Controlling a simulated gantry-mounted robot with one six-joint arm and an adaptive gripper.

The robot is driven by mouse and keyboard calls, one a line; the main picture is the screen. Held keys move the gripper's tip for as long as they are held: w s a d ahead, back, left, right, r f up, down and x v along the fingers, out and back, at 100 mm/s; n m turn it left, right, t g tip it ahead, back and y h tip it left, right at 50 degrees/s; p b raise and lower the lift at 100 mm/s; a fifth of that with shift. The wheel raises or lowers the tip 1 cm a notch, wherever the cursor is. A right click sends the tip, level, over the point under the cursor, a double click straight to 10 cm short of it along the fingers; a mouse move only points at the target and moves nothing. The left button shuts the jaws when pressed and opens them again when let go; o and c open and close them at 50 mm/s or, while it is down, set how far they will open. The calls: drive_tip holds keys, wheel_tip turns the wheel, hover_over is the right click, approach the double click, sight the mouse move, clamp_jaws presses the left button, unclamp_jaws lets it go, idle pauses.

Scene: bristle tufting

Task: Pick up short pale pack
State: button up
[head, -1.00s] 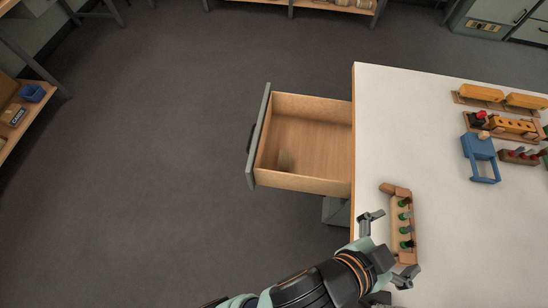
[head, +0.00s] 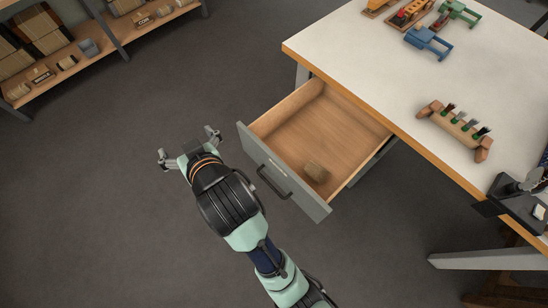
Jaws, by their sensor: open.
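A short pale brown pack (head: 316,172) lies inside the open drawer (head: 300,128), near its front wall and toward the right side. My gripper (head: 188,146) is open and empty, with its two fingers spread apart. It is over the floor to the left of the drawer, outside the drawer's front panel. Nothing covers the pack in this view.
The drawer sticks out from under the white-topped table (head: 400,75). On the table stand a wooden holder with dark tufts (head: 457,124), a blue stand (head: 428,42) and a dark device (head: 520,195). A shelf (head: 105,50) with packs is at the upper left. Floor between is clear.

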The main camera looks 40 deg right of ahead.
drive_tip(key=w+d+f+m+g+h+b, duration=0.1)
drive_tip(key=w+d+f+m+g+b, duration=0.2)
drive_tip(key=d+f, duration=0.85)
drive_tip(key=m+g+y+p, duration=0.1)
drive_tip(key=m+g+y, duration=0.3)
drive_tip(key=m+g, duration=0.6)
hover_over(317, 171)
drive_tip(key=d, duration=0.1)
wheel_tip(317, 171, down, 19)
drive_tip(key=shift+r, duration=0.15)
drive_tip(key=shift+s+a+m, duration=0.1)
drive_tip(key=shift+s+m, duration=0.05)
drive_tip(key=shift+m, duration=0.15)
drive_tip(key=shift+a+f, duration=0.1)
drive_tip(key=shift+f, duration=0.2)
drive_tip(key=f+b, duration=0.1)
drive_tip(key=f, duration=0.1)
drive_tip(key=f+b, duration=0.2)
drive_tip(key=f, duration=0.1)
drive_tip(key=a+f+b, duration=0.1)
drive_tip(key=f+b, duration=0.1)
drive_tip(key=shift+f, duration=0.3)
drive_tip(key=shift+d+r, duration=0.1)
drive_tip(key=shift+r, duration=0.05)
